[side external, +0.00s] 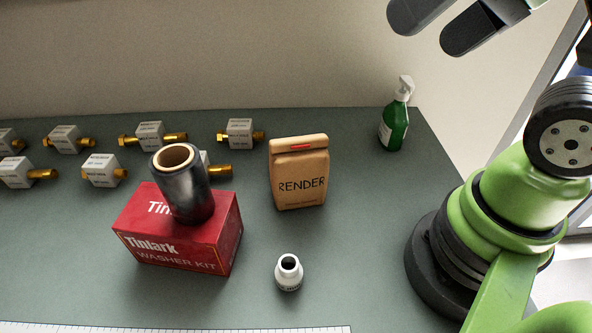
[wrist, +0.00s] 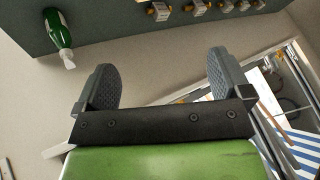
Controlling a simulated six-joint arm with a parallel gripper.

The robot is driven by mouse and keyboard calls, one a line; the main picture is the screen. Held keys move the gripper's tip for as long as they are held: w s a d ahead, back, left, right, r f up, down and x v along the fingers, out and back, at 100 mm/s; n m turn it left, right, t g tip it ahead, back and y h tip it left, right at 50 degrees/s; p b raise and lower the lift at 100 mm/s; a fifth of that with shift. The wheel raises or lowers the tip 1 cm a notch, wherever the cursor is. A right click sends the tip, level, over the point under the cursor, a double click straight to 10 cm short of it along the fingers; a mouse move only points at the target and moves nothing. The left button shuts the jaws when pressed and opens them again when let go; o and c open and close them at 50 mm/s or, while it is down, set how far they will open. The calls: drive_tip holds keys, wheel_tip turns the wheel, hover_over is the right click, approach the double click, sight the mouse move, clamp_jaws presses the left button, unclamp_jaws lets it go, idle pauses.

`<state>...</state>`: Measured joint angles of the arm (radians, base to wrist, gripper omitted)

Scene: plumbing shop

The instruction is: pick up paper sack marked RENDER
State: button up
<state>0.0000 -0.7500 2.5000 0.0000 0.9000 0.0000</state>
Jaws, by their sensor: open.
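The paper sack marked RENDER (side external: 300,180) stands upright on the green table in the side external view. It is brown, with a folded top and a red strip near the fold. My gripper (side external: 450,22) is high at the top right of that view, up and to the right of the sack and well apart from it. In the wrist view my gripper (wrist: 162,82) shows its two dark pads wide apart with nothing between them. The sack does not show in the wrist view.
A red washer kit box (side external: 180,240) bears a dark roll (side external: 186,195) left of the sack. A green pump bottle (side external: 394,122) stands behind right. Several brass valves (side external: 150,137) lie at the left. Table right of the sack is clear.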

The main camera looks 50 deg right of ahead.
drive_tip(key=n+g+h, duration=0.2)
drive_tip(key=n+g, duration=0.5)
drive_tip(key=n, duration=0.8)
approach(298, 154)
drive_tip(key=shift+w+d+f, duration=0.6)
drive_tip(key=shift+d+f, duration=0.05)
drive_tip(key=shift+d, duration=0.25)
wheel_tip(298, 154, down, 4)
drive_tip(key=shift+f, duration=0.25)
drive_tip(key=f, duration=0.5)
drive_tip(key=shift+w+a+f, duration=0.1)
drive_tip(key=shift+a+f, duration=0.1)
drive_tip(key=shift+f, duration=0.2)
